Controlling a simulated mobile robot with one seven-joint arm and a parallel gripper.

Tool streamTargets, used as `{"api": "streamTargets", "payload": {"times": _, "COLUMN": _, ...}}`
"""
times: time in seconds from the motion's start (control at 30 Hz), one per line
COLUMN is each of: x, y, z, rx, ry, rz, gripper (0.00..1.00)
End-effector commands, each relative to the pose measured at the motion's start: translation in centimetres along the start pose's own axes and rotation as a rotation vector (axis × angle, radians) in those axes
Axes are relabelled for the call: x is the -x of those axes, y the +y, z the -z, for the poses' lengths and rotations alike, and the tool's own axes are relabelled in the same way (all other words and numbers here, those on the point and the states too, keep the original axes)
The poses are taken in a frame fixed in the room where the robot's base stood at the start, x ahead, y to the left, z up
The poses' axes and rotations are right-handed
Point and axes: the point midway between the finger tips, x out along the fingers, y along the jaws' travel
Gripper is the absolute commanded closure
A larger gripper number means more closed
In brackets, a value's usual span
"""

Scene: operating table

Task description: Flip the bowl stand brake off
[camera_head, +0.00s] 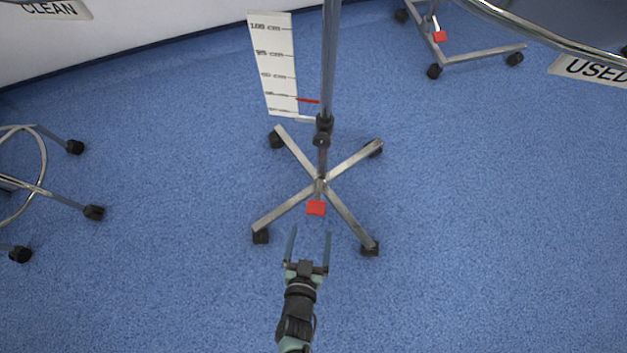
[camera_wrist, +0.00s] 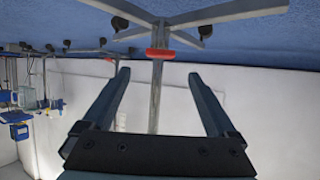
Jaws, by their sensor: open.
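A wheeled metal stand (camera_head: 322,182) with a four-legged base stands in the middle of the head view. A red brake pedal (camera_head: 316,208) sticks out from its hub toward me. The pedal also shows in the wrist view (camera_wrist: 160,53), centred just beyond the fingertips. My gripper (camera_head: 309,232) is open and empty, low near the floor, with its fingers pointing at the pedal and apart from it. A second wheeled stand (camera_head: 485,53) at the top right also has a red pedal (camera_head: 440,36).
A white height scale (camera_head: 274,65) with a red marker is beside the middle pole. A wheeled frame (camera_head: 65,202) is at the left. A "CLEAN" label (camera_head: 52,9) is at the top left and a "USED" label (camera_head: 595,70) at the right. Blue floor around my gripper is clear.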

Motion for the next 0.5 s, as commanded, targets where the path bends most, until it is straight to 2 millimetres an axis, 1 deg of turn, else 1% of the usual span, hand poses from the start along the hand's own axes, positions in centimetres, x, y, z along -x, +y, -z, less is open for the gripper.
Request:
{"api": "streamTargets", "payload": {"times": 0.03, "x": 1.1, "y": 0.0, "z": 0.3, "rx": -0.001, "ry": -0.002, "rz": 0.0, "gripper": 0.07}}
{"api": "streamTargets", "payload": {"times": 0.2, "x": 2.9, "y": 0.0, "z": 0.1, "rx": 0.001, "ry": -0.001, "rz": 0.0, "gripper": 0.07}}
{"api": "streamTargets", "payload": {"times": 0.33, "x": 3.3, "y": 0.0, "z": 0.0, "rx": 0.0, "ry": 0.0, "rz": 0.0, "gripper": 0.07}}
{"api": "streamTargets", "payload": {"times": 0.5, "x": 3.3, "y": 0.0, "z": 0.0, "rx": 0.0, "ry": 0.001, "rz": 0.0, "gripper": 0.07}}
